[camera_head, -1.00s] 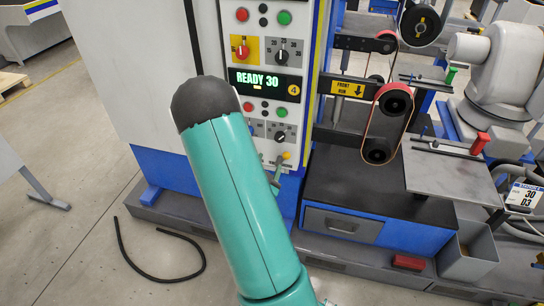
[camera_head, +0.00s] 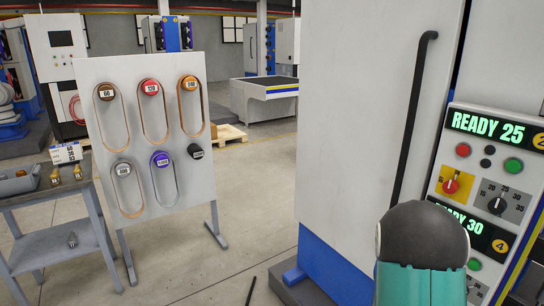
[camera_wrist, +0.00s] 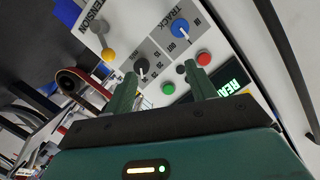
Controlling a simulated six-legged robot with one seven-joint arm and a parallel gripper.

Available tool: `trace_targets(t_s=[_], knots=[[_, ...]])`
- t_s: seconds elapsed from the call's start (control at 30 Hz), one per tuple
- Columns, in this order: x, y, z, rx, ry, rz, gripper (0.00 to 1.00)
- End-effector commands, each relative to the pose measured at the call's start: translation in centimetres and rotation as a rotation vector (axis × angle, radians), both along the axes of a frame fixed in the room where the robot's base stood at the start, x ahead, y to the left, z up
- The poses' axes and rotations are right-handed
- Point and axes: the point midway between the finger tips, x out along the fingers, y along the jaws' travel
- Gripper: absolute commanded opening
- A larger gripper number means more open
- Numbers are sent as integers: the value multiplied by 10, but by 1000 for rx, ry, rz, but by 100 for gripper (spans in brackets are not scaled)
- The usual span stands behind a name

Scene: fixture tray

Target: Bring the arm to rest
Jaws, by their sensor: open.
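My gripper (camera_wrist: 158,78) shows in the wrist view with its two teal fingers apart and nothing held between them. It points toward a control panel (camera_wrist: 150,45) with a blue knob (camera_wrist: 180,28), a black knob (camera_wrist: 142,67), a red button (camera_wrist: 204,59) and a green button (camera_wrist: 168,88). I cannot tell how far the fingertips are from the panel. In the head view, a teal and black part of my arm (camera_head: 422,245) rises at the lower right, in front of the machine; my gripper is hidden there.
The white machine cabinet (camera_head: 355,130) with a black handle (camera_head: 412,120) stands close on the right. Its displays read READY 25 (camera_head: 492,128) and READY 30. A belt board (camera_head: 105,75) and a side table (camera_head: 50,248) stand at left. Open floor (camera_head: 255,200) lies between board and cabinet.

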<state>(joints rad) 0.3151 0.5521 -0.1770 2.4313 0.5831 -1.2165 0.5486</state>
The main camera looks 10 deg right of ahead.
Motion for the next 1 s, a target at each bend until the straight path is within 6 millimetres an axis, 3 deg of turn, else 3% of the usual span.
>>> trace_targets(t_s=[0.03, 0.2, 0.33, 0.47, 0.63, 0.77, 1.0], knots=[[15, 13, 13, 41, 4, 50, 56], [52, 65, 43, 173, 88, 242, 56], [68, 113, 69, 237, 171, 407, 56], [70, 162, 97, 272, 271, 576, 56], [52, 224, 132, 273, 426, 792, 56], [25, 265, 156, 242, 559, 944, 56], [-52, 316, 192, 134, 828, 1167, 56]])
